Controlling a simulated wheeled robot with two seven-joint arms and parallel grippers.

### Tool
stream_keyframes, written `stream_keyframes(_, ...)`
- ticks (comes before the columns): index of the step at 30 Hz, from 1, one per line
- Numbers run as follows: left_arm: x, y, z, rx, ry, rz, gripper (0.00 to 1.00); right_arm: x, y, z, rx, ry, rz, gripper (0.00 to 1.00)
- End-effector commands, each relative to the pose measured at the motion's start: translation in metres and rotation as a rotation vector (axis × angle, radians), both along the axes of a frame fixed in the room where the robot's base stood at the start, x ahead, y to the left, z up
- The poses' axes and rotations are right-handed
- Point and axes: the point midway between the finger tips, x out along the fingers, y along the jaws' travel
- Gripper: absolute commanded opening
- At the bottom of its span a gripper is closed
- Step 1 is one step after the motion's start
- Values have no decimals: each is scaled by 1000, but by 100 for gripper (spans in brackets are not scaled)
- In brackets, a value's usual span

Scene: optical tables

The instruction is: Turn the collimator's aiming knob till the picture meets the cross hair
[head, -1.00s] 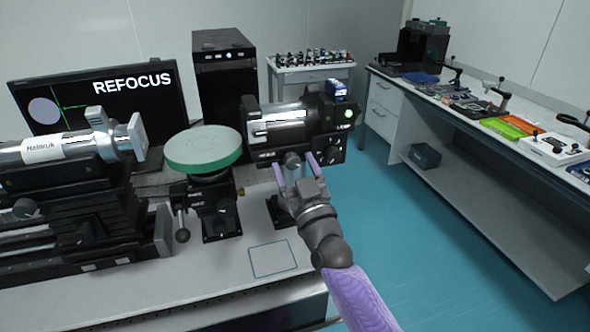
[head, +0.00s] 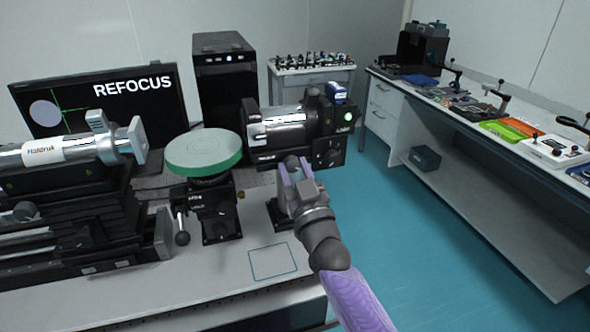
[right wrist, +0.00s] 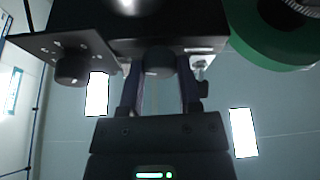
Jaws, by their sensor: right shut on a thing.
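The collimator (head: 283,129), a silver barrel in a black housing with a lit green lamp, stands right of the green-edged round table. Its dark aiming knob (head: 291,162) is low on the near side. My right gripper (head: 294,168) is shut on this knob, one purple finger on each side. In the right wrist view the knob (right wrist: 160,62) sits between the fingers. The monitor (head: 140,112) shows a pale disc (head: 46,113) left of the green cross hair (head: 65,108), apart from its centre, and the word REFOCUS. My left gripper is out of view.
The silver Haldruk tube (head: 65,151) on its black mount fills the left. The green-rimmed turntable (head: 204,151) is between the instruments. Another knob (right wrist: 72,66) sits on a side plate in the right wrist view. The bench front has bare room by a marked square (head: 273,262).

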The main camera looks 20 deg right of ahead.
Motion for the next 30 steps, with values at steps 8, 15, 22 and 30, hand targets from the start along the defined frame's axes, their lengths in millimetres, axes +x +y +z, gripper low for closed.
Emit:
stream_keyframes(8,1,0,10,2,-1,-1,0,0,1,2,181,8,0,0)
stream_keyframes(15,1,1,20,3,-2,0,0,0,2,2,384,18,0,0)
stream_keyframes(22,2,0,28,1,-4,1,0,0,3,2,550,24,-1,0)
stream_keyframes(30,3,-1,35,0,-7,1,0,0,3,1,677,30,-1,0)
